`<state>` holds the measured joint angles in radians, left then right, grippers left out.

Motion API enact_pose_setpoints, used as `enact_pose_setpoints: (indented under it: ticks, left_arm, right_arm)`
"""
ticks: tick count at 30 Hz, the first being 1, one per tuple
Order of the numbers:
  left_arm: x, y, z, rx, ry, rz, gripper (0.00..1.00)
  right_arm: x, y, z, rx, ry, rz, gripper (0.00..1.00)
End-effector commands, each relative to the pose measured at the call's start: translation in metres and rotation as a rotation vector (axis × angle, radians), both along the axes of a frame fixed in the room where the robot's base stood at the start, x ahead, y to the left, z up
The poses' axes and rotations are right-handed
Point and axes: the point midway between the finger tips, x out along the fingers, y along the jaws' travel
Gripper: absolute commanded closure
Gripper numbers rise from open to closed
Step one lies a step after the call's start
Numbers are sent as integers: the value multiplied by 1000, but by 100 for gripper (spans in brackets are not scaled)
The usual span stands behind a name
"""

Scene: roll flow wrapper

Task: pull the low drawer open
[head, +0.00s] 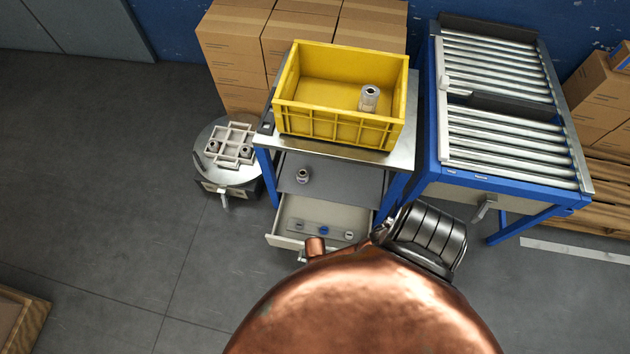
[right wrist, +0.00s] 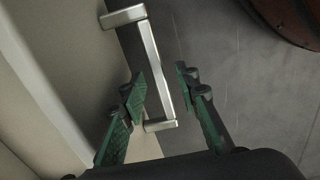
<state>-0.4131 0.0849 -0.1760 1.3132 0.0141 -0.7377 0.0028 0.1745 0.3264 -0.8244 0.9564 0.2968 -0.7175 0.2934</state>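The low drawer (head: 278,240) under the blue-legged bench stands partly open in the head view, with several small parts inside. Its pale front (right wrist: 60,60) fills the left of the right wrist view. The silver bar handle (right wrist: 152,60) stands out from that front. My right gripper (right wrist: 161,78) is open, with one green-padded finger on each side of the handle's bar. A gap shows between the bar and the right finger; whether the left finger touches the bar I cannot tell. My left gripper is not in view.
A yellow crate (head: 335,128) holding a metal can (head: 369,97) stands on the bench top. A shelf (head: 340,185) with one small part lies above the drawer. A roller table (head: 510,145) stands to the right, a round stand (head: 225,170) to the left.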

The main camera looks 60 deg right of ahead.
Motion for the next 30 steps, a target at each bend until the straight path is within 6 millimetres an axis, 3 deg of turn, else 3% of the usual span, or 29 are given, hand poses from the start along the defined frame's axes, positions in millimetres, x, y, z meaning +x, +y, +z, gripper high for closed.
enact_pose_setpoints:
  ticks: [11,30]
  left_arm:
    - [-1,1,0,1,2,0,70]
    - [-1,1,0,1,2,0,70]
  right_arm:
    - [-1,-1,12,0,1,1,71]
    - [0,0,107,0,-1,0,71]
